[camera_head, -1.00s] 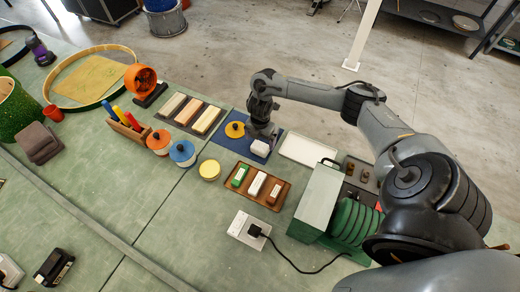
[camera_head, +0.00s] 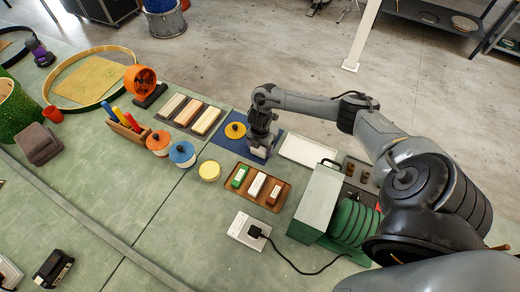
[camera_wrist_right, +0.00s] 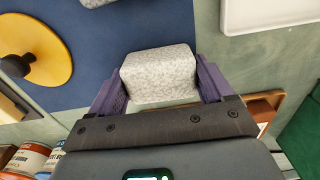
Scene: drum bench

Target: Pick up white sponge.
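The white sponge is a pale speckled block in the right wrist view (camera_wrist_right: 160,74). It lies between the two purple fingers of my right gripper (camera_wrist_right: 160,90), with no clear gap on either side; I cannot tell whether they press on it. In the head view my right gripper (camera_head: 260,148) is low over the right part of the blue mat (camera_head: 232,148) and mostly hides the sponge. My left gripper is not in view.
A yellow disc with a dark knob (camera_head: 235,130) lies left of the gripper on the mat. A white tray (camera_head: 308,151) is to its right. A brown tray (camera_head: 284,197) with blocks is in front. A grey-green box (camera_head: 316,204) stands at the right.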

